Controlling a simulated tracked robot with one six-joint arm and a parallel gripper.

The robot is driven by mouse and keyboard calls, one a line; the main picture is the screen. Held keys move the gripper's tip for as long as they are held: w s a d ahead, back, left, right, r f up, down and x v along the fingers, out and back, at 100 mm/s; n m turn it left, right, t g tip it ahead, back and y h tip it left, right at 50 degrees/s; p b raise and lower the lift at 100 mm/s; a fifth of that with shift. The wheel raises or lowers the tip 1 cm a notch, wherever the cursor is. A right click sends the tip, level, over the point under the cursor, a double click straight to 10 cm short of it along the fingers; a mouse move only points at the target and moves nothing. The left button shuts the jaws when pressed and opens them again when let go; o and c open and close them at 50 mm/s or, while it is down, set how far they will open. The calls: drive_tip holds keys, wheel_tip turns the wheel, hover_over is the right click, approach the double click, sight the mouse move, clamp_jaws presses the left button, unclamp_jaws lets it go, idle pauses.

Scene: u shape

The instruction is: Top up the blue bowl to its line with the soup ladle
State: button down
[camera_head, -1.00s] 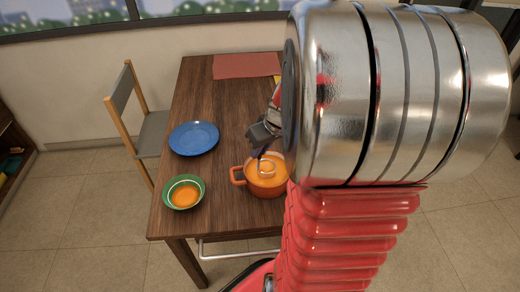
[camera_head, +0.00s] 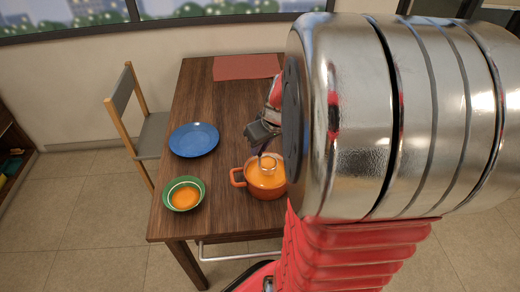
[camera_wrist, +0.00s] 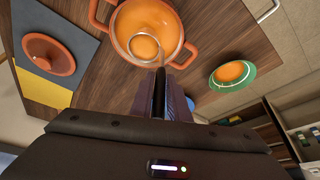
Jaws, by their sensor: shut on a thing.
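The blue bowl (camera_head: 194,139), a wide shallow dish, stands empty on the table, left of my gripper. My gripper (camera_head: 262,132) is shut on the ladle's dark handle (camera_wrist: 160,92), above the orange pot (camera_head: 246,181). The ladle's round cup (camera_wrist: 145,47) is inside the pot's opening in the wrist view, over orange soup. I cannot tell how deep it sits or how full it is. The pot also shows in the wrist view (camera_wrist: 119,40). Any fill line in the blue bowl is too small to make out.
A green bowl (camera_head: 200,186) with a white ring and orange soup stands near the table's front left corner. A red mat (camera_head: 245,66) lies at the far end. In the wrist view an orange lid (camera_wrist: 48,55) lies on a grey mat. A chair (camera_head: 122,95) stands left.

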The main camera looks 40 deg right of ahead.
drive_tip(key=shift+r, duration=1.45)
drive_tip(key=shift+s, duration=0.1)
